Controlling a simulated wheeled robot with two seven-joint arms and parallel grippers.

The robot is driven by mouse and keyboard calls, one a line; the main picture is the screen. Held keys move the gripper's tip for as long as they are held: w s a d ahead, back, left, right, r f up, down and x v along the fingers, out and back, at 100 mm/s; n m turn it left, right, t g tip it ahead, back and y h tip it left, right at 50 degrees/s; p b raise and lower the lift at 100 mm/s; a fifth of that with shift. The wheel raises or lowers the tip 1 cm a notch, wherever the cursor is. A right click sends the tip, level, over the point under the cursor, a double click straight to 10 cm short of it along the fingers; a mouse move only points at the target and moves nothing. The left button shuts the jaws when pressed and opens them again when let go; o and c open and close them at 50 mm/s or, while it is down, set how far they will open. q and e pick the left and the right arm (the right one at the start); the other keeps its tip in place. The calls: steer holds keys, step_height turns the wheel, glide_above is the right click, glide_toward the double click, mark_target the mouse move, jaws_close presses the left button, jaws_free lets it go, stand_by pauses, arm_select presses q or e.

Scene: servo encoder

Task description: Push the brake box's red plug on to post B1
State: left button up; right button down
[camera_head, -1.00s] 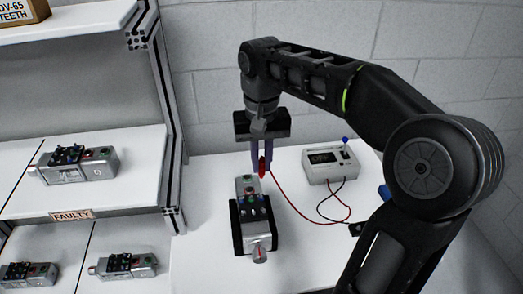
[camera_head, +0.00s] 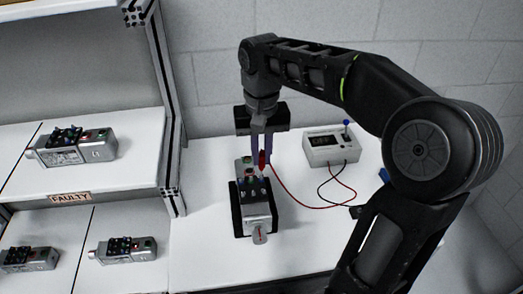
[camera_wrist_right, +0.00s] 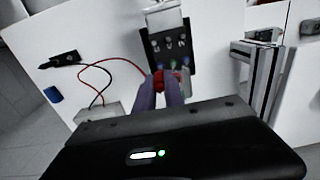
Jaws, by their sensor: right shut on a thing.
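My right gripper (camera_head: 262,157) is shut on the red plug (camera_head: 262,160), which hangs between its fingertips just above the far part of the servo motor (camera_head: 257,212). The plug also shows between the fingers in the right wrist view (camera_wrist_right: 159,79). The motor lies in a black cradle (camera_head: 236,211) on the table, with a dark block of several posts (camera_head: 255,186) on top. I cannot read which post is B1 or tell whether the plug touches one. A red wire runs from the plug to the brake box (camera_head: 331,147), a pale box with a dark display. My left gripper is not in view.
A shelf rack (camera_head: 163,110) stands at the left, with similar motors (camera_head: 73,146) on its boards and a label reading FAULTY (camera_head: 69,198). A black lead (camera_wrist_right: 92,85) lies on the table with a black plug end (camera_wrist_right: 64,59). Table right of the motor is mostly clear.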

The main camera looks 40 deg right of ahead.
mark_target(261, 167)
steer(key=shift+f+b, duration=0.95)
steer(key=shift+f, duration=0.65)
stand_by(0.6)
steer(key=shift+f, duration=0.25)
stand_by(0.4)
steer(key=c, duration=1.3)
jaws_free()
steer(key=shift+c, duration=0.2)
